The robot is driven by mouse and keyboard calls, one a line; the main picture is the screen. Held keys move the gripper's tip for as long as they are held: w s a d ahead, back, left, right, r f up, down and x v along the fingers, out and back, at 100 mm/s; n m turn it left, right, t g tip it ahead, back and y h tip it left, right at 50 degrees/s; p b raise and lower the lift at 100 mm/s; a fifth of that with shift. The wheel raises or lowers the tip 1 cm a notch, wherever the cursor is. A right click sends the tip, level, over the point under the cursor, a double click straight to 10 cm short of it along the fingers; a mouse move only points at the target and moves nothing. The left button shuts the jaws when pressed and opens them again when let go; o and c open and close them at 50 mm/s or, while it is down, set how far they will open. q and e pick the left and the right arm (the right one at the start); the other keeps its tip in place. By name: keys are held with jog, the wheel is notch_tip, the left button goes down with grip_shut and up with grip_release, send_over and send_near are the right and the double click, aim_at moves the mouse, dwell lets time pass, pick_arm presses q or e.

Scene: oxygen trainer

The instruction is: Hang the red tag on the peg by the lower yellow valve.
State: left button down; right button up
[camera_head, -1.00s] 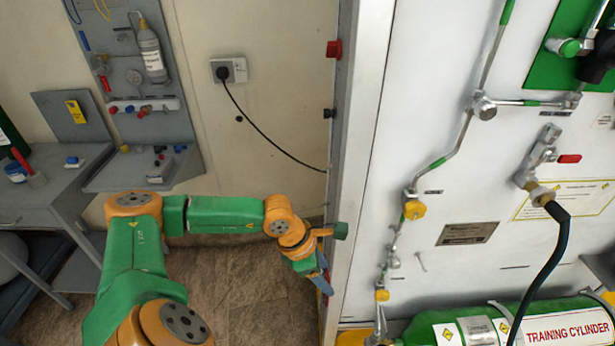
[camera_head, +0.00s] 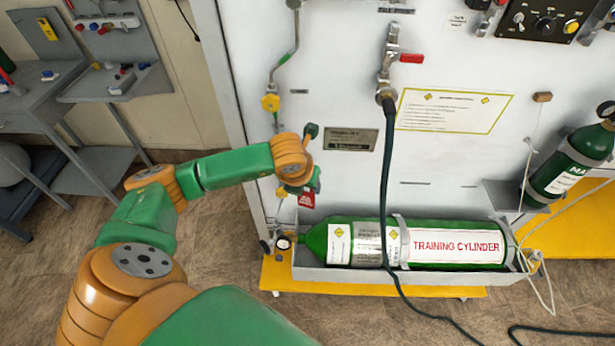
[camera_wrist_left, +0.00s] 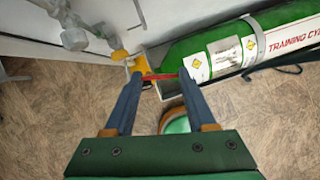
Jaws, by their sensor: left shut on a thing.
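My left gripper (camera_head: 314,184) is in front of the white panel, just right of the lower yellow valve (camera_head: 281,193). It is shut on the red tag (camera_head: 307,200), which hangs below the fingers in the head view. In the left wrist view the tag (camera_wrist_left: 158,77) shows as a thin red strip between the two fingertips. The upper yellow valve (camera_head: 270,102) is on the pipe above. I cannot make out the peg; my wrist covers part of the panel there. Whether the tag touches the panel, I cannot tell. My right gripper is not in view.
The green training cylinder (camera_head: 450,246) lies in a tray below and right of the gripper. A black hose (camera_head: 384,200) hangs from the red-handled valve (camera_head: 411,58). A metal nameplate (camera_head: 350,139) is right of my wrist. Open floor lies to the left.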

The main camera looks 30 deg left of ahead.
pick_arm(q)
jog(key=shift+w+a+f, duration=0.1)
jog(key=shift+w+a, duration=0.2)
jog(key=shift+w, duration=0.05)
jog(key=w+a+b, duration=0.1)
jog(key=w+a, duration=0.1)
jog(key=w, duration=0.1)
jog(key=w+b, duration=0.1)
jog(key=w, duration=0.1)
jog(key=shift+w+a+f+b, duration=0.25)
jog(key=shift+a+f+b, duration=0.05)
jog(key=shift+a+b, duration=0.1)
jog(key=shift+w+a+f+b, duration=0.4)
jog(key=shift+w+b, duration=0.25)
jog(key=shift+b, duration=0.15)
jog(key=shift+c, duration=0.7)
grip_release()
